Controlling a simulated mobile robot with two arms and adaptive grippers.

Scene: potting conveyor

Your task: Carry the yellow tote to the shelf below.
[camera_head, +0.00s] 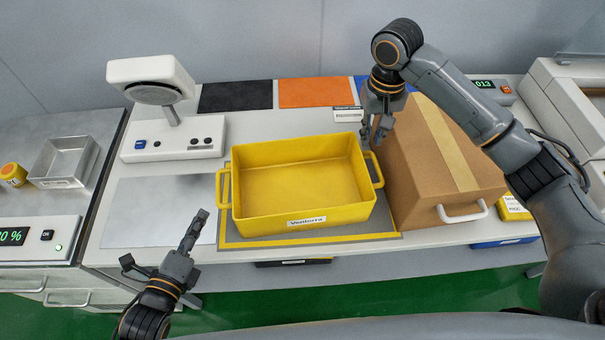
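The yellow tote (290,218) sits upright and empty on a yellow-bordered grey mat (330,238) on the workbench, with a white label on its front. It has a handle on its left (223,188) and right (375,170) ends. My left gripper (163,238) is open and empty, in front of and left of the tote, apart from its left handle. My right gripper (373,143) points down with its fingers apart, just above the right handle. I cannot tell whether it touches the handle. A lower grey shelf (400,268) shows only as a strip under the bench.
A cardboard box (445,180) stands close to the tote's right. A scale-like device (175,140) stands at the back left. A grey plate (150,205) lies left of the tote. A dark labelled item (293,262) and a blue one (503,242) show below the bench edge.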

